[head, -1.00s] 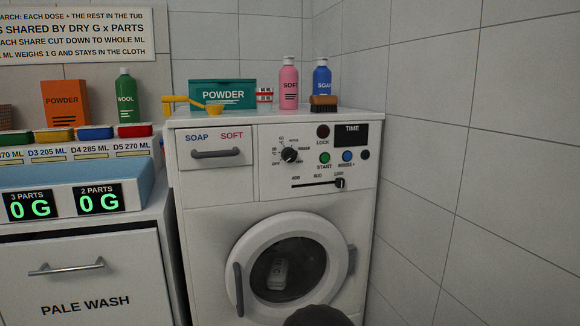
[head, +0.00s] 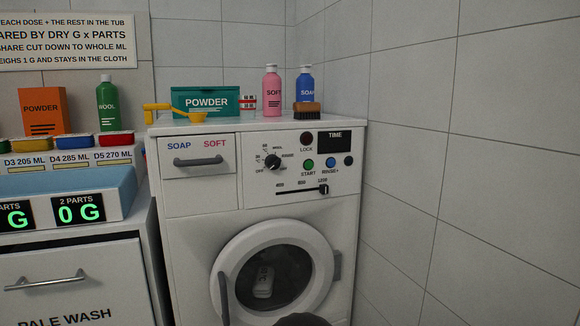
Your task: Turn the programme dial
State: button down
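The programme dial (head: 272,162) is a round black knob with a white mark, on the upper front panel of the white washing machine (head: 200,250). Small printed labels ring it; most are too small to read. A dark rounded shape, probably part of my arm, shows at the bottom edge in front of the machine. My gripper's fingers are not in view, and nothing touches the dial.
Right of the dial are the LOCK light (head: 307,138), the green START button (head: 308,164), a blue button (head: 329,163) and the blank TIME display (head: 334,142). Below is a slider (head: 324,189). The soap drawer (head: 198,158) and round door (head: 225,265) are shut. A tiled wall stands close right.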

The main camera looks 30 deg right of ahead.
aim_at(273, 162)
jog(key=u, duration=1.4)
jog(key=i, duration=1.05)
jog(key=z, duration=1.85)
